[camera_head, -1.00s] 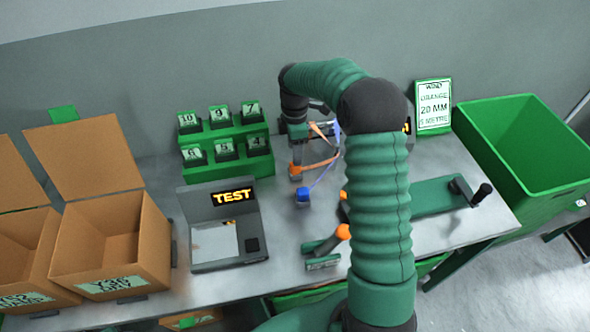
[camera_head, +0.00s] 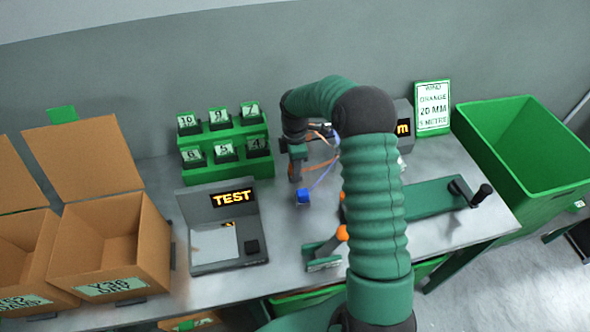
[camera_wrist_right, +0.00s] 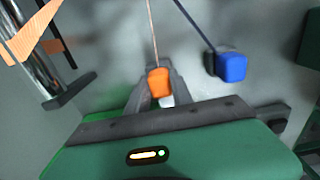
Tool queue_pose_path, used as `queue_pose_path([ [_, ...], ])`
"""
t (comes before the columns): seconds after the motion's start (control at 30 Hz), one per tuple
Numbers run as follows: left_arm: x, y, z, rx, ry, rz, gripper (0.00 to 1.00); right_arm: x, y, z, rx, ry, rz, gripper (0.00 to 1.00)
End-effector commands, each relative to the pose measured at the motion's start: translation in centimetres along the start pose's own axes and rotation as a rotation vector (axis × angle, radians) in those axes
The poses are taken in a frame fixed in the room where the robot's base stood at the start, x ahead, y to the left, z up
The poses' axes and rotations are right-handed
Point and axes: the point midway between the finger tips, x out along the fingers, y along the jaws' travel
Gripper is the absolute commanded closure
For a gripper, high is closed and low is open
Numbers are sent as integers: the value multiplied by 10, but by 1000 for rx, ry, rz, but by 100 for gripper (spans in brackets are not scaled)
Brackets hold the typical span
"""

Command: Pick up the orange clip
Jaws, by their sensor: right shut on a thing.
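The orange clip (camera_wrist_right: 159,82) sits between the fingers of my right gripper (camera_wrist_right: 155,88) in the right wrist view, on the end of a thin strand running upward. The gripper is shut on it. In the head view my right gripper (camera_head: 296,173) points down near the back of the bench, and the clip cannot be made out there. A blue clip (camera_wrist_right: 231,66) on a dark strand is to the right of the gripper and apart from it; in the head view it is the small blue block (camera_head: 303,196) on the bench. My left gripper is not in view.
A TEST scale (camera_head: 222,238) and a green numbered rack (camera_head: 226,148) stand left of the gripper. Orange webbing shows beside it. A green crank device (camera_head: 425,198) lies right of my arm.

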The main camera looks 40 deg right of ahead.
Motion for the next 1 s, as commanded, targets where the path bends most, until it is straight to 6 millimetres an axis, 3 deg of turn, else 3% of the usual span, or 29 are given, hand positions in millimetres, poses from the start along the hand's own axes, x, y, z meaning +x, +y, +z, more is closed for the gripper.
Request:
queue_pose_path([
  [0.1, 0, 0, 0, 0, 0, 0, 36, 0, 0, 0, 0, 0, 0, 100],
  [0.47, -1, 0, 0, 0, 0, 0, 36, -6, 1, 1, 0, 0, 1, 100],
  [0.8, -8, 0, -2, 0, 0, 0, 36, -82, 1, 0, -1, 0, 4, 100],
  [1.0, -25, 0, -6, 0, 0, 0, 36, -108, -3, -6, -37, -3, -1, 100],
])
